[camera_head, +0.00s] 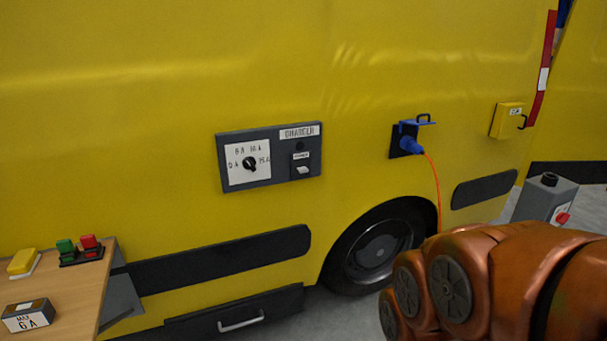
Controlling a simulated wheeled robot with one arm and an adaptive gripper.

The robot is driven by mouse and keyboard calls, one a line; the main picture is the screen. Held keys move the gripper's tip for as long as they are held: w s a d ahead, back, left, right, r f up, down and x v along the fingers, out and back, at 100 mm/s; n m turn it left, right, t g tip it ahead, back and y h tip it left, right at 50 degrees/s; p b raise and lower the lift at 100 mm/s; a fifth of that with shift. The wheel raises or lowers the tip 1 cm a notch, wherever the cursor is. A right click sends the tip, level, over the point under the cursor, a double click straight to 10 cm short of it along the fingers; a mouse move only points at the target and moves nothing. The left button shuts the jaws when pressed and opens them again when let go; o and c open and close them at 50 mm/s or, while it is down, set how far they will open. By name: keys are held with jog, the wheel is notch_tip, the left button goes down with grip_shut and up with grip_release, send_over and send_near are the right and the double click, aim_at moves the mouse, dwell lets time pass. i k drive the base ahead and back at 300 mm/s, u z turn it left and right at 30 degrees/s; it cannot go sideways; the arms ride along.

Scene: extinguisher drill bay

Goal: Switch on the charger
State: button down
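The charger panel (269,156) is a dark grey plate labelled CHARGER on the side of the yellow van. On its left is a white dial face with a black rotary knob (250,164), marked with amp values around it. On its right is a small white switch (302,170) under a small label, with a dark round spot above it that looks unlit. I cannot tell the switch's position. My orange arm fills the lower right of the view, apart from the panel. My gripper is out of the picture.
A blue plug (411,144) with an orange cable (435,185) sits in a van socket. A wooden table (75,290) at lower left holds a yellow block (23,262), green and red buttons (79,248) and a MAX 6 A block (27,317). A grey box (546,198) stands right.

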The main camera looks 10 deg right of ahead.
aim_at(304, 169)
jog(key=u, duration=1.05)
jog(key=i, duration=0.5)
